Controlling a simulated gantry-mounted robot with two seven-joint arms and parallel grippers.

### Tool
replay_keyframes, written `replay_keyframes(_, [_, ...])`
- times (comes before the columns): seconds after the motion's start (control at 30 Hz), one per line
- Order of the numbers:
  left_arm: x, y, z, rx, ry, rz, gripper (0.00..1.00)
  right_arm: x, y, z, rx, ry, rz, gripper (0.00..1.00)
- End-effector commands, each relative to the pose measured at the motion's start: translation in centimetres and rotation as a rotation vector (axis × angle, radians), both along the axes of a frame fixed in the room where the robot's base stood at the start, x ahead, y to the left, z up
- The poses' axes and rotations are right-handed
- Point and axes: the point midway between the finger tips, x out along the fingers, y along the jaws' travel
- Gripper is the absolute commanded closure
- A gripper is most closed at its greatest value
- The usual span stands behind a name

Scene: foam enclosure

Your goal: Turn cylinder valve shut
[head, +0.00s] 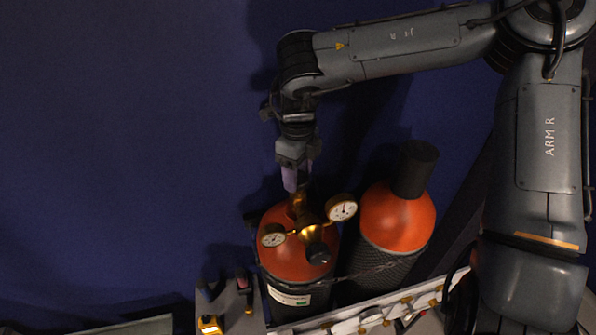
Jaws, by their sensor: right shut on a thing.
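Two gas cylinders with orange tops and dark bodies stand side by side at the lower middle. The left cylinder (290,262) carries a brass valve (299,205) with a regulator (311,221) and two round white-faced gauges, one at each side. The right cylinder (397,217) has a black cap (414,168) over its top. My right gripper (296,188) reaches down from above onto the top of the left cylinder's valve and is shut on it. Its fingers hide the valve's upper end. My left gripper is not in view.
A pale panel with brass fittings (372,315) runs along the front of the cylinders. A yellow device (209,325) and dark-and-red handled items (242,278) lie at the lower left. A blue wall (120,140) fills the left and back.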

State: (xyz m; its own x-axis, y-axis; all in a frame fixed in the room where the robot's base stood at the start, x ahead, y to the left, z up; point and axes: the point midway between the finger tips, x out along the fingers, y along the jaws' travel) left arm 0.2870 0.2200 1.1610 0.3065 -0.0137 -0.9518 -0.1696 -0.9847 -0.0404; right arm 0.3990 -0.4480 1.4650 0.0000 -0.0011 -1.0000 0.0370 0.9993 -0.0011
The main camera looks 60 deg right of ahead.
Motion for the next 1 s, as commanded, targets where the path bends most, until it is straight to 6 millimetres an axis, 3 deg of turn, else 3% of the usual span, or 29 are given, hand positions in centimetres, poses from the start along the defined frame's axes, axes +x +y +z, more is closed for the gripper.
replay_keyframes(1.0, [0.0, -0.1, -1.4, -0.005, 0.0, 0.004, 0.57, 0.0, 0.0, 0.0, 0.001, -0.001, -0.933, 0.74])
